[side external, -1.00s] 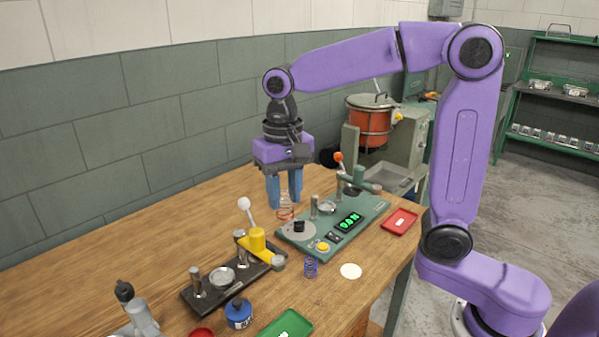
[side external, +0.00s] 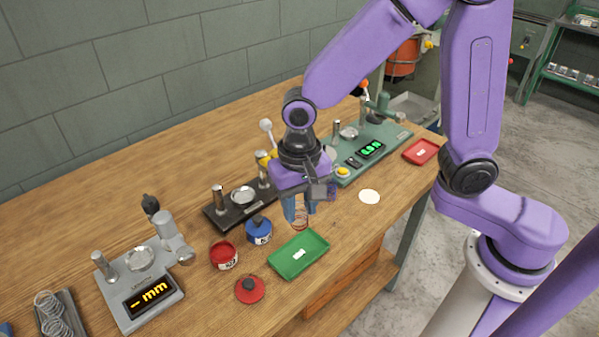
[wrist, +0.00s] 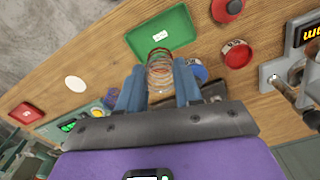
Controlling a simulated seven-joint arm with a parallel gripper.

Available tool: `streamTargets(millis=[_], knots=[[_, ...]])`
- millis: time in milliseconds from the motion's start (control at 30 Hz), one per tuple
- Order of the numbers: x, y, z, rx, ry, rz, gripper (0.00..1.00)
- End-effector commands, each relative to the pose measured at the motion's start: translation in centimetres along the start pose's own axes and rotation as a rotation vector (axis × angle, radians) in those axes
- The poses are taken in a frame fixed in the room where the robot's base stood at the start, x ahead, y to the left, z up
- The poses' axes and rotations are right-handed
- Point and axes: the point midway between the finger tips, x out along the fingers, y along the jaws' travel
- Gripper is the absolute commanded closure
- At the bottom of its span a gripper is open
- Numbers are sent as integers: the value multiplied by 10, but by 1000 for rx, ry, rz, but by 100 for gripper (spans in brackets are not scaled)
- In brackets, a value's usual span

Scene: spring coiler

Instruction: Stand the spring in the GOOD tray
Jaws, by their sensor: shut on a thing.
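The copper-coloured spring (side external: 300,222) is upright between the blue fingers of my gripper (side external: 299,208), which is shut on it. In the wrist view the spring (wrist: 160,68) shows between the two fingertips, its far end overlapping the edge of the green tray in the picture. The spring is held above the bench, near the tray's back edge. The spring's upper coils are partly hidden by the fingers.
A blue pot (side external: 258,231) and a red open pot (side external: 223,254) stand left of the tray, with a red lid (side external: 250,290) in front. A grey gauge (side external: 140,285) is farther left. A red tray (side external: 420,152) and a green tester (side external: 375,140) are at right.

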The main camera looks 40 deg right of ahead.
Motion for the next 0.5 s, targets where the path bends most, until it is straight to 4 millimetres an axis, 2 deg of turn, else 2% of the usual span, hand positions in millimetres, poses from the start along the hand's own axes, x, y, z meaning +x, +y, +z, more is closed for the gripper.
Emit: streamTargets(millis=[100, 500], knots=[[18, 0, 0, 0, -1, 3, 83], [44, 0, 0, 0, -1, 2, 83]])
